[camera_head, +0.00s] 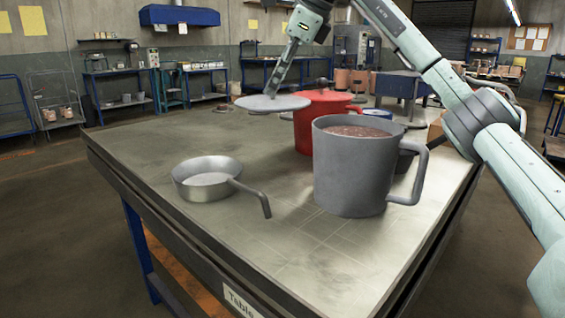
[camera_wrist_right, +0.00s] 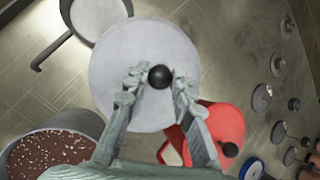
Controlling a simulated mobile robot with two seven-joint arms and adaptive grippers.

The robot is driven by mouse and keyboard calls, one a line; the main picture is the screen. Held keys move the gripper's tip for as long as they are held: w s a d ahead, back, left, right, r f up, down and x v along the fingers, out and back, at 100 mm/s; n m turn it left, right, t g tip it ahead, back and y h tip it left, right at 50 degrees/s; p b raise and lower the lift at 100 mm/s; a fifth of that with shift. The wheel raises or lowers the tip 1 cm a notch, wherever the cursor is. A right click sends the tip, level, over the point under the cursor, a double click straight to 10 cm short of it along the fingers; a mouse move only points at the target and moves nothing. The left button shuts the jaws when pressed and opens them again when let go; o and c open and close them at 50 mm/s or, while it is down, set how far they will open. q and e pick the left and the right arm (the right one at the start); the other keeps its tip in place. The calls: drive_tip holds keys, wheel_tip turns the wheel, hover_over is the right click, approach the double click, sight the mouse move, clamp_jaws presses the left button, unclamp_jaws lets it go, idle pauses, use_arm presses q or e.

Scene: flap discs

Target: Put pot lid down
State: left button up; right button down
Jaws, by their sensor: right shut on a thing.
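A round light-grey pot lid (camera_head: 272,104) is held level above the far part of the table (camera_head: 150,150), left of the red pot. My right gripper (camera_head: 271,90) comes down from above and is shut on the lid's knob. In the right wrist view the lid (camera_wrist_right: 120,70) lies under the fingers, and its black knob (camera_wrist_right: 160,77) sits between the fingertips of my right gripper (camera_wrist_right: 158,82). The gap between lid and table is hard to judge. My left gripper is not in view.
A red pot (camera_head: 305,135) stands right beside the lid. A big grey mug (camera_head: 340,180) with brown granular contents and a small grey pan (camera_head: 195,192) stand nearer. In the wrist view several knobbed discs (camera_wrist_right: 262,97) lie at right. The table's left part is clear.

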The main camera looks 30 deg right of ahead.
wheel_tip(320, 180, down, 14)
drive_tip(key=shift+d+r+b, duration=0.1)
drive_tip(key=shift+r+b, duration=0.15)
drive_tip(key=shift+b, duration=0.6)
drive_tip(key=shift+w+d, duration=0.15)
drive_tip(key=shift+d, duration=0.15)
drive_tip(key=d, duration=0.2)
drive_tip(key=w+d, duration=0.1)
drive_tip(key=shift+d+f, duration=0.1)
drive_tip(key=shift+f, duration=0.5)
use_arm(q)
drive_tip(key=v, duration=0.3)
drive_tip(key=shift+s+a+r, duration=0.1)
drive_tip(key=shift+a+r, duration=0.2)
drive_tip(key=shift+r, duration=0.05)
use_arm(e)
drive_tip(key=shift+f, duration=0.15)
drive_tip(key=c, duration=1.3)
unclamp_jaws()
